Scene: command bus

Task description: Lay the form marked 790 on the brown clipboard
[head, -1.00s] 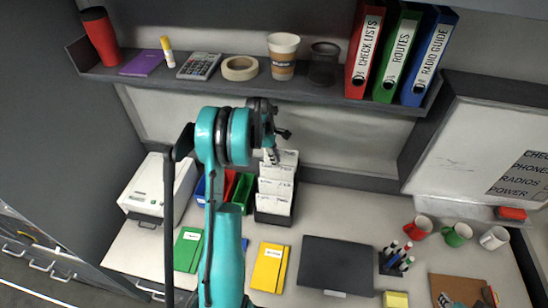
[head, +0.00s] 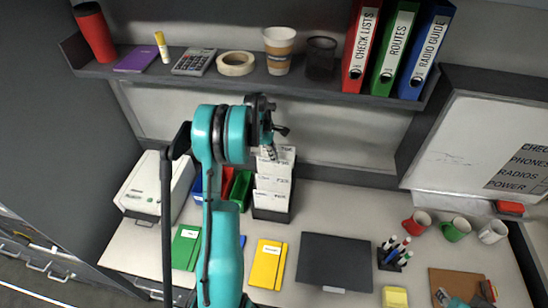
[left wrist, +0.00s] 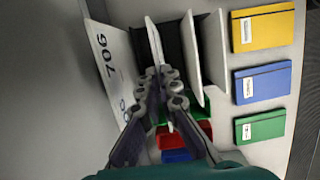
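The brown clipboard (head: 457,277) lies flat on the desk at the lower right of the head view. White forms (head: 274,183) stand in a tiered dark rack at the desk's back. My left gripper (head: 270,152) is at the top of the rack. In the left wrist view, its fingers (left wrist: 166,78) are closed together on one thin form (left wrist: 153,40) seen edge-on; its number is hidden. A form at the left (left wrist: 106,55) carries digits that look like 706. I cannot make out 790. My right gripper (head: 468,302) shows partly at the bottom edge over the clipboard; its fingers are unclear.
A shelf (head: 210,78) with cups, tape and binders overhangs the desk behind the rack. A white printer (head: 153,187) stands left of the rack. A black folder (head: 334,262), pen holder (head: 392,255) and yellow notes (head: 395,297) lie between rack and clipboard. Mugs (head: 455,229) stand behind the clipboard.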

